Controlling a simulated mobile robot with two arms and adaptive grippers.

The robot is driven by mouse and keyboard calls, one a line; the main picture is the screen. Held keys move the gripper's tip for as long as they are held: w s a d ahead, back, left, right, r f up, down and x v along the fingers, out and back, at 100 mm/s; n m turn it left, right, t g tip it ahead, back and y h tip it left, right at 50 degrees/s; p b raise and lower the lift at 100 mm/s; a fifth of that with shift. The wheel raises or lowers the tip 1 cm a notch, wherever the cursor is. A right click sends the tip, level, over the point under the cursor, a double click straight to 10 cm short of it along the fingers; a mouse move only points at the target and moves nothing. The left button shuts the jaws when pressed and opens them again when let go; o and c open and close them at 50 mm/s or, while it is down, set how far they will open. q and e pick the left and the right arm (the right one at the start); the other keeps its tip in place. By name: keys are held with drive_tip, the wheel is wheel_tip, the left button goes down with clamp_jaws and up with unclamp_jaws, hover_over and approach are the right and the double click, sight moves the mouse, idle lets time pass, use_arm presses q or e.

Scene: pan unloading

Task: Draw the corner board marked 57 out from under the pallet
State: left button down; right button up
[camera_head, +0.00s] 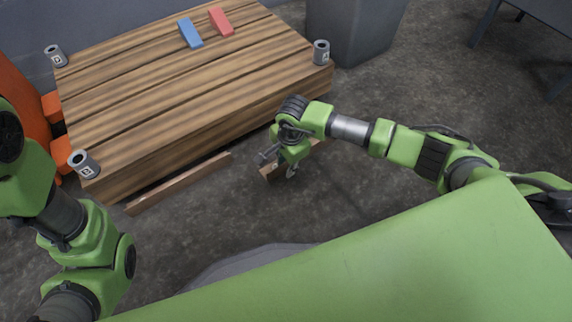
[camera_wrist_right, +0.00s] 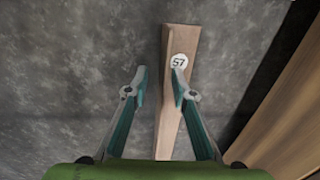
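The corner board marked 57 (camera_wrist_right: 172,110) is a long brown strip on the floor in the right wrist view. Its round white label reads 57. In the head view the board (camera_head: 318,148) lies by the front side of the wooden pallet (camera_head: 180,90), partly hidden by my right gripper (camera_head: 278,165). In the right wrist view my right gripper (camera_wrist_right: 157,74) is open, fingers apart. Its right finger overlaps the board, and its left finger is over bare floor. I cannot tell whether it touches the board. My left gripper is out of view; only arm links show.
Another brown board (camera_head: 180,184) lies along the pallet's front left. Grey marked cylinders stand on the pallet corners, one at the front left (camera_head: 84,164). A blue block (camera_head: 190,33) and a red block (camera_head: 221,21) lie on top. A grey bin (camera_head: 352,30) stands behind right.

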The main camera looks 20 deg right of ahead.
wheel_tip(320, 180, up, 11)
drive_tip(key=s, duration=0.1)
drive_tip(key=shift+d+r, duration=0.15)
drive_tip(key=shift+r, duration=0.05)
drive_tip(key=shift+s, duration=0.15)
idle(0.3)
